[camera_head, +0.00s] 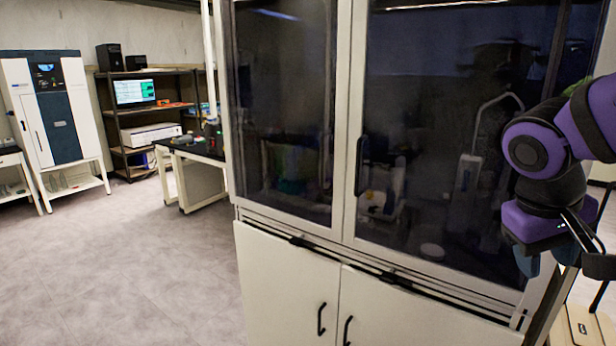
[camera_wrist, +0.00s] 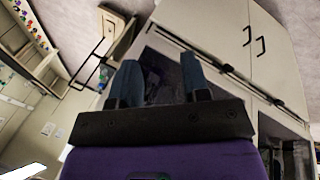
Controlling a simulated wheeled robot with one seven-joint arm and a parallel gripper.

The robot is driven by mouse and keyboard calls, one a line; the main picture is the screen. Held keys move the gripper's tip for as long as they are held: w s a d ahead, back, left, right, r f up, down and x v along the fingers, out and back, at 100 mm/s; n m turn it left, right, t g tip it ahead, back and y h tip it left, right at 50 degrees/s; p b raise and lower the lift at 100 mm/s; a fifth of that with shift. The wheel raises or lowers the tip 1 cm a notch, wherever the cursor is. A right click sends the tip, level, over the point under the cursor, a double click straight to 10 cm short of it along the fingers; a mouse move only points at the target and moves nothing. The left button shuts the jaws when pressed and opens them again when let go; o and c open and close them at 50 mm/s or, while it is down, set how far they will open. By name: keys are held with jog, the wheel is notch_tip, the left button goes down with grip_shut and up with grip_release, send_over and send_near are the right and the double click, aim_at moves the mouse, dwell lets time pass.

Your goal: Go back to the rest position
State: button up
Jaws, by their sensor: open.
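My purple and black arm hangs at the right edge in the head view, with my gripper (camera_head: 541,262) pointing down beside the right end of a tall glass-fronted cabinet (camera_head: 340,120). In the wrist view, the two blue-grey fingers of my gripper (camera_wrist: 158,82) stand apart with nothing between them. A dark glass pane and the cabinet's white lower doors (camera_wrist: 210,25) lie beyond the fingers. The freeze dryer may be the white and dark upright machine (camera_head: 58,115) at the far left; I cannot tell for sure.
Black handles (camera_head: 321,318) stick out from the cabinet's lower doors. A black shelf rack (camera_head: 117,125) with a monitor and a dark-topped bench (camera_head: 190,150) stand at the back left. The grey floor (camera_head: 130,260) at left is clear.

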jog(key=s+a+r+t+y, duration=0.3)
jog(key=s+r+t+y, duration=0.1)
jog(key=s+r, duration=0.1)
jog(key=shift+s+r+t, duration=0.15)
jog(key=shift+t, duration=0.15)
dwell(0.7)
